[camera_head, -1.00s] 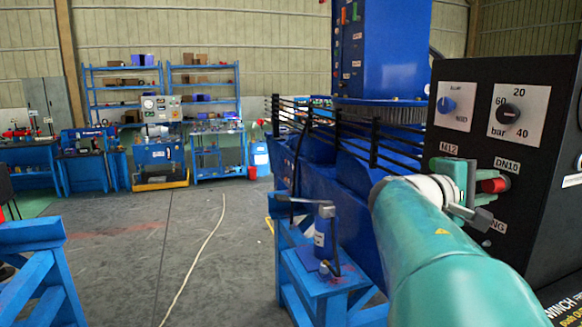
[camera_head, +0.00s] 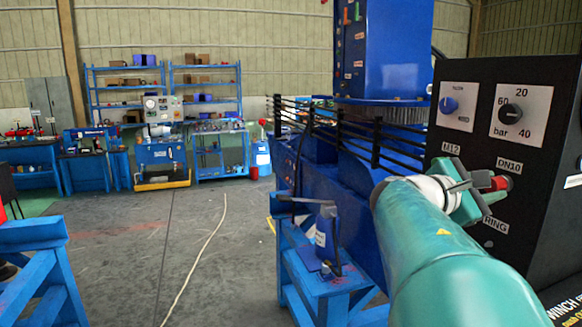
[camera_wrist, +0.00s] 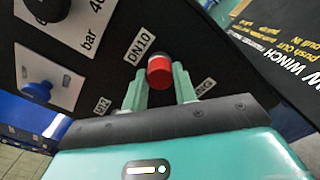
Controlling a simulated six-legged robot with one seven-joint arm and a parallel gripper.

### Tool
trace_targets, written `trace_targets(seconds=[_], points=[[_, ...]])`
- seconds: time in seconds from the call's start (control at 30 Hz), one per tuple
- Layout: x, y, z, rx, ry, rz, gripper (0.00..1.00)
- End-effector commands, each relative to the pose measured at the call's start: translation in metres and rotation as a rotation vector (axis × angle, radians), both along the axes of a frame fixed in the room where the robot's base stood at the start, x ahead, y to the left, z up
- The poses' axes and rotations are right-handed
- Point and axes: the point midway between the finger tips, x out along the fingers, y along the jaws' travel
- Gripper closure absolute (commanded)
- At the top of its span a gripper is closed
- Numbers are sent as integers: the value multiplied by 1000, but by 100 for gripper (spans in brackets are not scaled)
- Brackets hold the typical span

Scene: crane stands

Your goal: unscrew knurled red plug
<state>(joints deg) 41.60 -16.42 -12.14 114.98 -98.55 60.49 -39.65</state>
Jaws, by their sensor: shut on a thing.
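The red plug (camera_head: 500,183) sits on the black panel just below the DN10 label. It also shows in the wrist view as a red knob (camera_wrist: 159,73) with a dark end. My gripper (camera_head: 482,184) reaches it from the left, and its green fingers stand on either side of the plug in the wrist view (camera_wrist: 160,84). The gripper is shut on the plug. The knurling is too small to make out, and the plug's root at the panel is partly hidden.
The black panel (camera_head: 478,140) also carries a blue knob (camera_head: 448,105) and a black bar dial (camera_head: 510,114) above the plug. A blue stand (camera_head: 325,285) with a blue bottle (camera_head: 325,235) is left of my arm. Open floor (camera_head: 180,235) lies farther left.

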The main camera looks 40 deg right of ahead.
Motion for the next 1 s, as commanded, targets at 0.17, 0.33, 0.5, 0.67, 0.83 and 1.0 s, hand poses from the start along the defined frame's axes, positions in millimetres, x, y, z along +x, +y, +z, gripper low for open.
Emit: trace_targets(seconds=[0.17, 0.33, 0.5, 0.67, 0.83, 1.0], points=[[0, 0, -1, 13, 30, -1, 100], [0, 0, -1, 15, 35, -1, 100], [0, 0, -1, 71, 166, 0, 100], [0, 1, -1, 148, 349, 0, 100], [0, 1, -1, 188, 444, 0, 100], [0, 1, -1, 188, 444, 0, 100]])
